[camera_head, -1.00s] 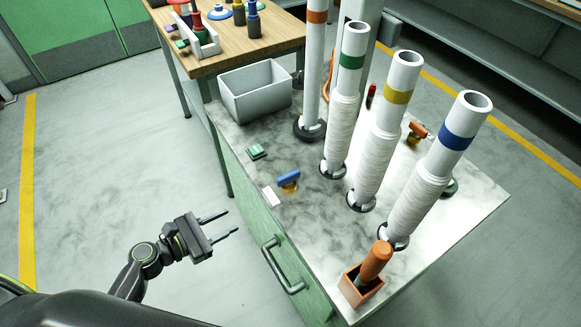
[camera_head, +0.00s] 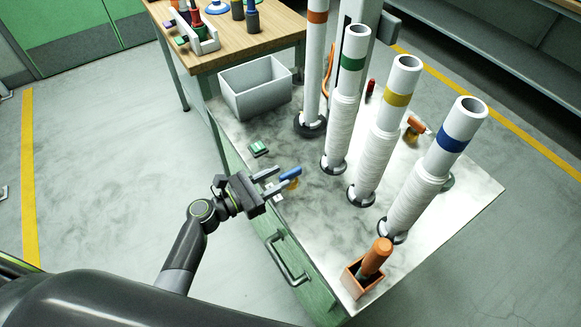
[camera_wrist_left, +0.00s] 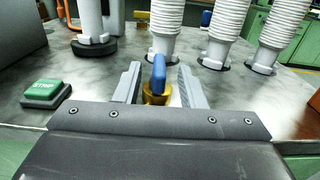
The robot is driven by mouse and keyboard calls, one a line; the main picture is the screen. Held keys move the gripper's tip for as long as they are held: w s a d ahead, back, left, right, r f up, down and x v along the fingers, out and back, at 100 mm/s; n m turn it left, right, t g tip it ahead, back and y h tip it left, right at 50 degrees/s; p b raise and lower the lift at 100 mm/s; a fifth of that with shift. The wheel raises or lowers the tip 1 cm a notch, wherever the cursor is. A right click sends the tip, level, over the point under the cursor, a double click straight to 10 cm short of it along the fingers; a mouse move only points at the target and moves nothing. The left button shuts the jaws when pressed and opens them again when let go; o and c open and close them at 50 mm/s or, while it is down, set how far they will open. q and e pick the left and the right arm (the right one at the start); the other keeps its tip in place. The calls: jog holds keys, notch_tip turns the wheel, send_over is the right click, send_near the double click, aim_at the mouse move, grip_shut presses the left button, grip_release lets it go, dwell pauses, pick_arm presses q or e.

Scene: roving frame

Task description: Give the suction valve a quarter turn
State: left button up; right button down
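The suction valve has a blue handle (camera_head: 291,173) on a brass body and stands near the left edge of the marble-look bench top. In the left wrist view, the blue handle (camera_wrist_left: 159,72) points toward the camera, with the brass body (camera_wrist_left: 156,96) below. My left gripper (camera_head: 281,179) is open at the valve, one finger on each side of the handle. Gaps show between the handle and both fingers in the wrist view, so it is not gripped. The lower part of the brass body is hidden by the gripper. My right gripper is not in view.
Several white columns with coloured bands, including a blue-banded one (camera_head: 454,138), stand right of the valve. An orange-handled tool stands in a small box (camera_head: 356,287) at the front corner.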

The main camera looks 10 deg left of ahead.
aim_at(290, 172)
pick_arm(q)
jog(key=x, duration=0.5)
jog(key=shift+a, duration=0.1)
grip_shut()
